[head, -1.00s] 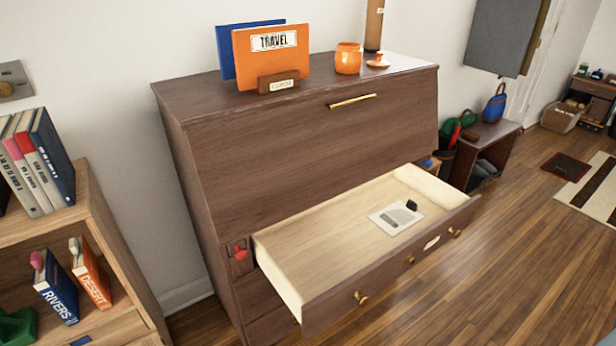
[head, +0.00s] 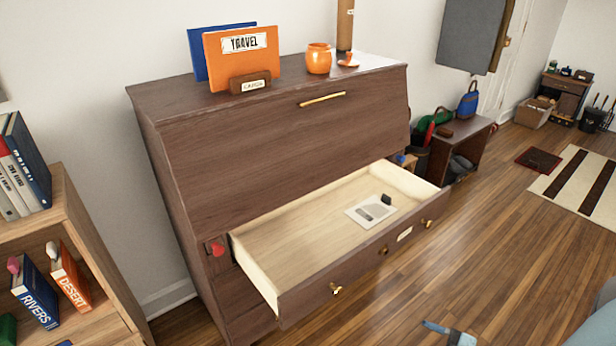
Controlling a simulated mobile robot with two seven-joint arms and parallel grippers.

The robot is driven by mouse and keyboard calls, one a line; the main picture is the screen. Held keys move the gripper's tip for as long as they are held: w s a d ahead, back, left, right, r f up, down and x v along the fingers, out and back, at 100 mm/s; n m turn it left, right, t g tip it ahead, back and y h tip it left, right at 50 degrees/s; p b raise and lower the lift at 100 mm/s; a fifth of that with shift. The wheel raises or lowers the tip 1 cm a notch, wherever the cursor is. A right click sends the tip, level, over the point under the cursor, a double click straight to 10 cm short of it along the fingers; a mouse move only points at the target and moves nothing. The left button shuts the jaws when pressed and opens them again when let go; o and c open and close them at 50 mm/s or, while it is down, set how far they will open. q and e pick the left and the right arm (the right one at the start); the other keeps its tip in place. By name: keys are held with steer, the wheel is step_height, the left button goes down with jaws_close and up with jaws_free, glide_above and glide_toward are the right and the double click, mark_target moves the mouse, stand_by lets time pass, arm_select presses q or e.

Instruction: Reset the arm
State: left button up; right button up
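No whole gripper shows in the head view. A small blue and pale grey piece at the bottom edge, in front of the drawer, looks like the tip of my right gripper (head: 450,333); most of it is cut off, and I cannot tell if it is open. My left gripper is out of view. The dark wood desk (head: 280,150) has its upper drawer (head: 290,240) pulled out. In the drawer lies a pale card-like item (head: 364,211) with a small black object (head: 386,199) at its edge. No gripper touches the drawer.
A bookshelf (head: 85,250) is at left, a low bench (head: 470,140) at right. Open wood floor (head: 500,230) lies at right.

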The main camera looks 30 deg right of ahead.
steer(key=w+a+r+m+g+h, duration=0.15)
steer(key=w+a+m, duration=0.25)
steer(key=a, duration=0.9)
steer(key=w+a+m+g+h, duration=0.1)
steer(key=w+a+m+g, duration=0.2)
steer(key=a, duration=1)
arm_select(q)
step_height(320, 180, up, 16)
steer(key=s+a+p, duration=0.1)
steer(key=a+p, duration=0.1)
steer(key=p, duration=2.2)
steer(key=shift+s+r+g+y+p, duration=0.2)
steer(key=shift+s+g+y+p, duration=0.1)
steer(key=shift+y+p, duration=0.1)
arm_select(e)
step_height(320, 180, up, 17)
steer(key=s+d, duration=0.1)
steer(key=shift+d, duration=0.25)
